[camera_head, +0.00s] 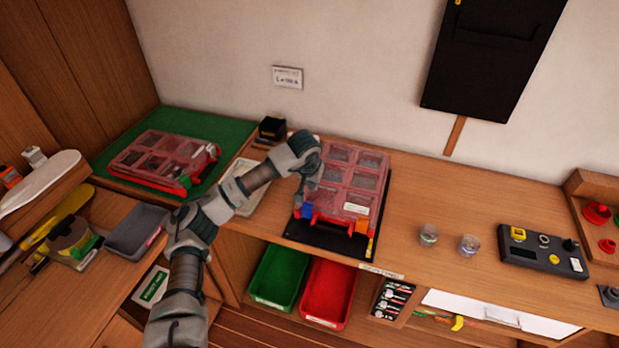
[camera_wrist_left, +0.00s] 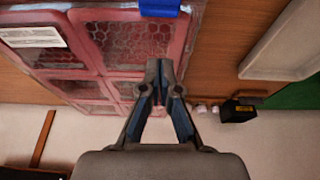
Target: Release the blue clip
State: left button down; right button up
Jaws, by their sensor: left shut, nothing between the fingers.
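A red case with clear lid compartments (camera_head: 341,183) lies shut on a black mat (camera_head: 330,240) on the wooden bench. The blue clip (camera_head: 306,210) is at the left of its front edge, and an orange clip (camera_head: 361,227) is at the right. The blue clip also shows at the top edge of the left wrist view (camera_wrist_left: 164,8), partly cut off. My left gripper (camera_head: 300,190) points down over the case's left side, close to the blue clip. In the wrist view its fingertips (camera_wrist_left: 160,68) are together and empty, apart from the clip. My right gripper is out of view.
A pale tray (camera_head: 250,190) lies left of the case, and a small black box (camera_head: 271,129) stands behind. A second red case (camera_head: 165,158) is on a green mat. Two small jars (camera_head: 428,235) and a black device (camera_head: 543,250) are at right. Open bench lies between.

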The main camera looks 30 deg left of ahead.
aim_at(309, 200)
pick_arm(q)
jog(key=shift+x, duration=1.05)
jog(key=s, duration=0.1)
jog(key=s+d, duration=0.1)
jog(key=s, duration=0.1)
jog(key=shift+s+r, duration=0.15)
jog(key=shift+r, duration=0.05)
jog(key=shift+s+a, duration=0.1)
jog(key=shift+s, duration=0.3)
jog(key=shift+w+f, duration=0.1)
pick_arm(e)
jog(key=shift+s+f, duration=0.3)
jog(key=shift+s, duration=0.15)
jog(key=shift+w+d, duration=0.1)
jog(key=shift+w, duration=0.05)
